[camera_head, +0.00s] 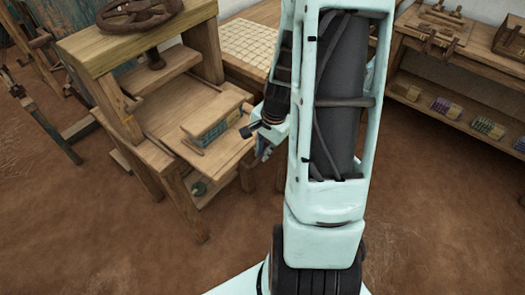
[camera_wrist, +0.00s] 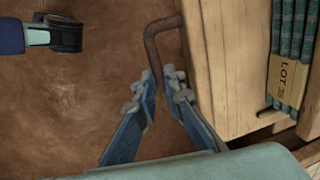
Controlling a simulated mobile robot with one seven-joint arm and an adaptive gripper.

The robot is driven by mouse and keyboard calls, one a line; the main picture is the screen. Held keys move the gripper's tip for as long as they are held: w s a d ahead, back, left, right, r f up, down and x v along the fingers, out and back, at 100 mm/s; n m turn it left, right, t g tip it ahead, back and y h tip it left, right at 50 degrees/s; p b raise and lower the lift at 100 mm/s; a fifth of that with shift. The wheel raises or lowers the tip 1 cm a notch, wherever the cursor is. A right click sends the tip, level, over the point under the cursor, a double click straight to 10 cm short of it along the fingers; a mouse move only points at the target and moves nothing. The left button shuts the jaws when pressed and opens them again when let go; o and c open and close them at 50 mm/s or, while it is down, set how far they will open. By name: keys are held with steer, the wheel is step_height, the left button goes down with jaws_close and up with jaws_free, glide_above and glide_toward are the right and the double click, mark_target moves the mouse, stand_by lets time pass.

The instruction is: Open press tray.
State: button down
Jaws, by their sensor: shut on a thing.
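The press tray (camera_head: 222,158) is a pale wooden board under the wooden press (camera_head: 92,48), which has a dark handwheel (camera_head: 140,14) on top. In the wrist view the tray's wooden edge (camera_wrist: 212,60) fills the upper right, with a dark bent metal handle (camera_wrist: 151,45) on its side. My gripper (camera_wrist: 161,88) has its two blue fingers closed around the handle's outer bar, with the lower part of the handle partly hidden by them. In the head view my gripper (camera_head: 264,148) is at the tray's right end, partly hidden by my arm.
A bundle of green-blue bars with a "LOT 35" label (camera_wrist: 286,82) lies on the tray. A gridded table (camera_head: 250,42) stands behind. A shelf bench (camera_head: 455,105) with coloured bundles is at right. The brown floor in front is clear.

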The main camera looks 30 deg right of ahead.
steer(key=c, duration=2)
jaws_free()
steer(key=shift+r, duration=0.1)
steer(key=r, duration=0.4)
steer(key=s+r, duration=0.1)
steer(key=r, duration=0.2)
steer(key=s+d+r, duration=0.1)
steer(key=r, duration=0.3)
steer(key=shift+r, duration=0.3)
